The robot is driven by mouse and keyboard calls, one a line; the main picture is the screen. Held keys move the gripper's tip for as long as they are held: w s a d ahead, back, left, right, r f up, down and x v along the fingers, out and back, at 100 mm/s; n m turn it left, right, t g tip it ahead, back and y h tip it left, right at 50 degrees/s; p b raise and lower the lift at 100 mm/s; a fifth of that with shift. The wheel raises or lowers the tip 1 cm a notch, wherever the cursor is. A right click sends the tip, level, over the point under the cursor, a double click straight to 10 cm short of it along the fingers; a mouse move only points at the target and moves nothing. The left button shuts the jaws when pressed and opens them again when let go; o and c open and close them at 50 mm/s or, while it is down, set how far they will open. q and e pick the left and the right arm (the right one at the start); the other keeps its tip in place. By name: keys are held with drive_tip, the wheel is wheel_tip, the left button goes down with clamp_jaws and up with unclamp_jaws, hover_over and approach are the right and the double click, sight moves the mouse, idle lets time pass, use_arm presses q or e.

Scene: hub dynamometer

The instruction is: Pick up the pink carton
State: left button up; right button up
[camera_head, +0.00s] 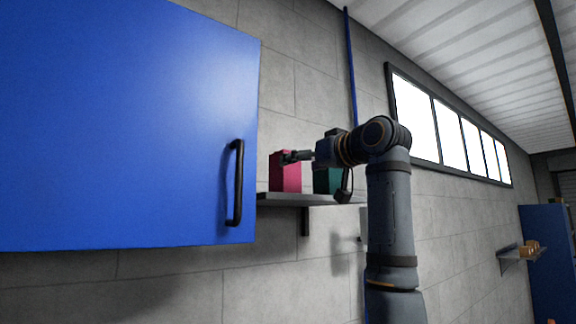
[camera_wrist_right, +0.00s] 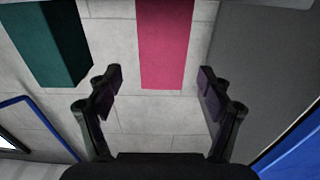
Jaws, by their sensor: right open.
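The pink carton (camera_head: 285,176) stands upright on a dark wall shelf (camera_head: 275,199) in the head view. In the right wrist view the pink carton (camera_wrist_right: 164,45) lies ahead, between the lines of the two fingers. My right gripper (camera_head: 290,157) reaches in from the right at the carton, near its upper part. In the right wrist view my right gripper (camera_wrist_right: 160,82) is open, with the carton's near end about level with the fingertips and a gap on each side. I cannot tell whether any finger touches it. My left gripper is not in view.
A dark green box (camera_head: 325,181) stands on the shelf right of the carton, behind my right arm; it also shows in the wrist view (camera_wrist_right: 45,40). A blue cabinet door (camera_head: 130,120) with a black handle (camera_head: 235,182) hangs close on the left.

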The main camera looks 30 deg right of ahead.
sight(293, 167)
drive_tip(key=w, duration=0.3)
drive_tip(key=shift+a+f+p, duration=0.25)
drive_tip(key=shift+a+p, duration=0.05)
drive_tip(key=shift+p, duration=0.1)
drive_tip(key=w+p, duration=0.2)
drive_tip(key=w, duration=0.1)
drive_tip(key=shift+a+r+p, duration=0.1)
drive_tip(key=shift+a+p, duration=0.2)
drive_tip(key=shift+p, duration=0.1)
drive_tip(key=shift+w, duration=0.35)
drive_tip(key=shift+w+p, duration=0.1)
drive_tip(key=shift+p, duration=0.2)
drive_tip(key=shift+f, duration=0.2)
drive_tip(key=shift+c, duration=0.8)
drive_tip(key=shift+w, duration=0.1)
drive_tip(key=c, duration=0.4)
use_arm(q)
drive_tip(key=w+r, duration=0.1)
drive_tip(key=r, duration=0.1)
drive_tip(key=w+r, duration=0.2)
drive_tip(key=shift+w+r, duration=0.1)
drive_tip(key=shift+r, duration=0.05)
use_arm(e)
drive_tip(key=c, duration=0.8)
